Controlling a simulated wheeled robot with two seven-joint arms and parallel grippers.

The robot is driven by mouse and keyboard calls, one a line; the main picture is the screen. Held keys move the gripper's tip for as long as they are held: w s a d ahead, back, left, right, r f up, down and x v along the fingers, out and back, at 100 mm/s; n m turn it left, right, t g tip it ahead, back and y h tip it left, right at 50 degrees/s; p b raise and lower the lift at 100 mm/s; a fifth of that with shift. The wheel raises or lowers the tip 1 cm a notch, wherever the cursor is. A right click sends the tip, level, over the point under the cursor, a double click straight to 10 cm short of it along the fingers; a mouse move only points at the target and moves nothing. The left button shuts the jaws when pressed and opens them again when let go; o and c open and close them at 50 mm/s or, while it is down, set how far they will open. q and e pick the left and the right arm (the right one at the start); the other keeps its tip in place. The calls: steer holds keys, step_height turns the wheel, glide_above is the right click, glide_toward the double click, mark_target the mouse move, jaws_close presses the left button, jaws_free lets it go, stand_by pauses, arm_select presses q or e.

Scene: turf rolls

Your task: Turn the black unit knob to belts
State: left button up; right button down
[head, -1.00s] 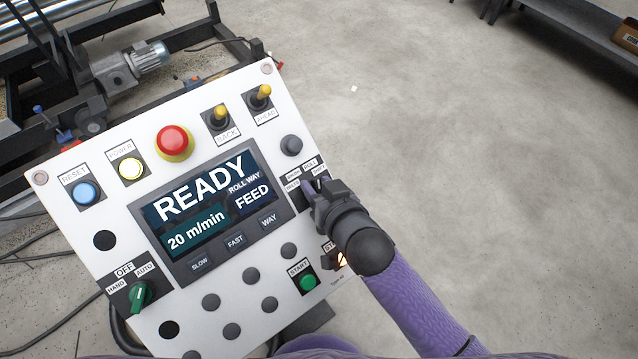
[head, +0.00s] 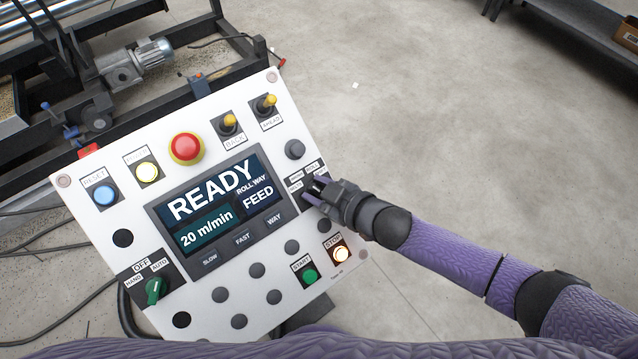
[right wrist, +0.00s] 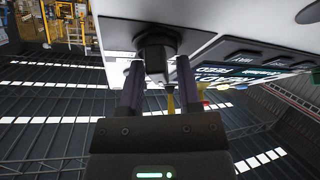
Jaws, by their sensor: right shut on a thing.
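The black unit knob sits at the right side of the white control panel (head: 205,285), right of the screen, among small white labels. In the head view my right gripper (head: 312,190) covers most of it. In the right wrist view the black knob (right wrist: 155,47) stands between the two fingers of my right gripper (right wrist: 158,80), which is shut on it. The labels around the knob are too small and partly covered to read surely, and its pointer is hidden. The screen (head: 215,204) reads READY, 20 m/min, ROLL WAY, FEED. My left gripper is not in view.
Near the knob are a grey round button (head: 295,149), two yellow-tipped levers (head: 229,122), the lit STOP button (head: 341,254) and the green START button (head: 310,277). A red mushroom button (head: 186,147) is above the screen.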

steer(key=n+g, duration=0.1)
steer(key=n, duration=0.1)
steer(key=n+p, duration=0.1)
steer(key=n, duration=0.1)
steer(key=shift+g+y, duration=0.3)
steer(key=shift+g, duration=0.1)
steer(key=n+g+p, duration=0.1)
steer(key=n, duration=0.2)
steer(key=shift+s, duration=0.1)
steer(key=shift+f+n+g, duration=0.1)
steer(key=shift+n+g, duration=0.4)
